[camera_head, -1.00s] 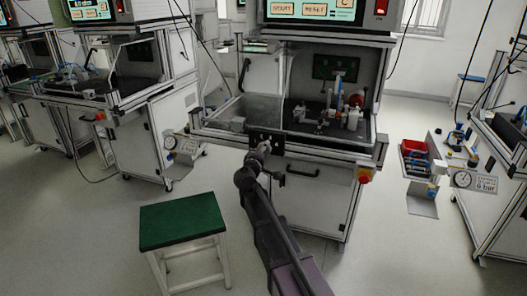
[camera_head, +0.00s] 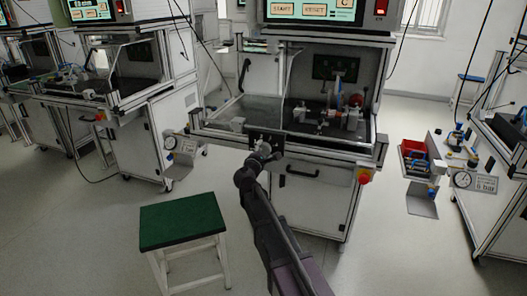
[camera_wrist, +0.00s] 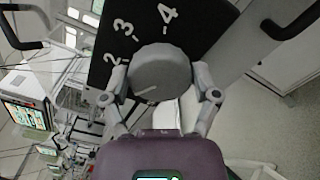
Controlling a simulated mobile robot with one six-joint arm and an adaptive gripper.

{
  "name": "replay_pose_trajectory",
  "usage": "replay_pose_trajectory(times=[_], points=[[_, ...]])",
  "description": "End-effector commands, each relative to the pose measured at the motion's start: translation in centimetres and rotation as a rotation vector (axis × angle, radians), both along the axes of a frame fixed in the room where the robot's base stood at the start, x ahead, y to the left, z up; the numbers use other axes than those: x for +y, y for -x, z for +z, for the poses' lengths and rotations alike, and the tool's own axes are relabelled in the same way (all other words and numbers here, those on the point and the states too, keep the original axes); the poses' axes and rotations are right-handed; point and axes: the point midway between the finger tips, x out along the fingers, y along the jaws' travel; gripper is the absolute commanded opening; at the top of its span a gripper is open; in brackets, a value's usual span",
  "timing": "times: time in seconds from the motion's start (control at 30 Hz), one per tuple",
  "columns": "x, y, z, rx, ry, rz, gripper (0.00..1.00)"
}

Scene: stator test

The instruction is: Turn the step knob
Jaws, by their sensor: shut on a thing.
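The step knob (camera_wrist: 163,68) is a round grey knob with a white pointer line on its face. It sits on a dark plate (camera_wrist: 205,22) with white numbers, of which 2, 3 and 4 show in the wrist view. The pointer line lies toward the lower left of the face. My gripper (camera_wrist: 160,78) is shut on the knob, one finger at each side. In the head view my gripper (camera_head: 264,150) is at the front of the middle bench, and it hides most of the knob there.
The middle bench (camera_head: 318,172) has a handle (camera_head: 302,172) and a red button (camera_head: 364,179) near my gripper. A green-topped stool (camera_head: 180,221) stands left of my arm. Gauges and a red bin (camera_head: 413,149) are at the right. Floor between is clear.

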Motion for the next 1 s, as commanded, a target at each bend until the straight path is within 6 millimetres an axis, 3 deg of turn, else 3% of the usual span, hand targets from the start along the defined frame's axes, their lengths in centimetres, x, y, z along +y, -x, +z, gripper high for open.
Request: replay_pose_trajectory(times=[0.3, 0.8, 0.83, 0.9, 1.0], points=[[0.0, -0.23, 0.1, 0.053, 0.136, 0.0, 0.31], [0.02, -0.2, 0.09, 0.062, 0.158, 0.0, 0.31], [0.02, -0.2, 0.09, 0.062, 0.158, 0.0, 0.87], [0.02, -0.18, 0.09, 0.062, 0.157, 0.0, 1.0], [0.03, -0.13, 0.07, 0.063, 0.156, 0.0, 1.0]])
